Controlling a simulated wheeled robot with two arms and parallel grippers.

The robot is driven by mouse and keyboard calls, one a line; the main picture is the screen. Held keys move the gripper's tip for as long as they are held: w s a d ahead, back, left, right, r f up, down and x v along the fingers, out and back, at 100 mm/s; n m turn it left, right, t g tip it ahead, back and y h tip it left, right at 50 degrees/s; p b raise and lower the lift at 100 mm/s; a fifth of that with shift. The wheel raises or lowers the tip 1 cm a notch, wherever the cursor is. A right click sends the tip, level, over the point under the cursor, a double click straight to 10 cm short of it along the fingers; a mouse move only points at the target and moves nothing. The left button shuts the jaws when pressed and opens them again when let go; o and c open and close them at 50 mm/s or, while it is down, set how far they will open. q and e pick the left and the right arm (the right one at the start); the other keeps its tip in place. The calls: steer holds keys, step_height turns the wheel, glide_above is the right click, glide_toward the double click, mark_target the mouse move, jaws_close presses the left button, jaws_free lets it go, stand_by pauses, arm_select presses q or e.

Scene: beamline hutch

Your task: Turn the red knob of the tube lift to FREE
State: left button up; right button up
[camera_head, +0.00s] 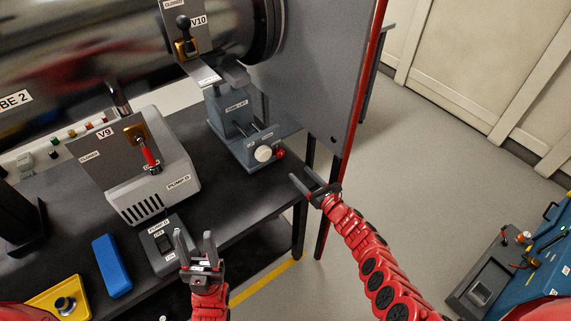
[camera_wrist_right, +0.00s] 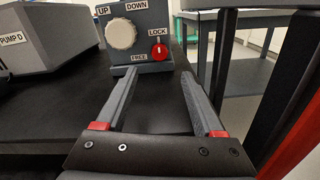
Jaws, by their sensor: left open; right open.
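The grey tube lift (camera_head: 237,124) stands on the dark bench, with a large white knob (camera_head: 263,154) and a small red knob (camera_head: 280,153) on its front. In the right wrist view the red knob (camera_wrist_right: 159,51) sits right of the white knob (camera_wrist_right: 122,35), with LOCK above it and FREE at its lower left. Its white mark seems to point up toward LOCK. My right gripper (camera_head: 299,173) is open and empty, a little in front of and right of the red knob, which shows beyond its fingertips (camera_wrist_right: 160,76). My left gripper (camera_head: 194,236) is open and empty near the pump switch box.
The V9 and PUMP D unit (camera_head: 150,175), a switch box (camera_head: 162,245), a blue block (camera_head: 111,265) and a yellow button box (camera_head: 62,302) occupy the bench's left. A grey panel with a red edge (camera_head: 350,125) stands right of the lift. Bench surface before the lift is clear.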

mark_target(281, 155)
steer(key=b+x, duration=0.3)
steer(key=x, duration=0.1)
steer(key=b+x, duration=0.3)
steer(key=x, duration=0.2)
steer(key=shift+w+f, duration=0.1)
steer(key=shift+f, duration=0.1)
steer(key=shift+w+a+r, duration=0.15)
steer(key=shift+w+a, duration=0.1)
steer(key=shift+a, duration=0.05)
jaws_close()
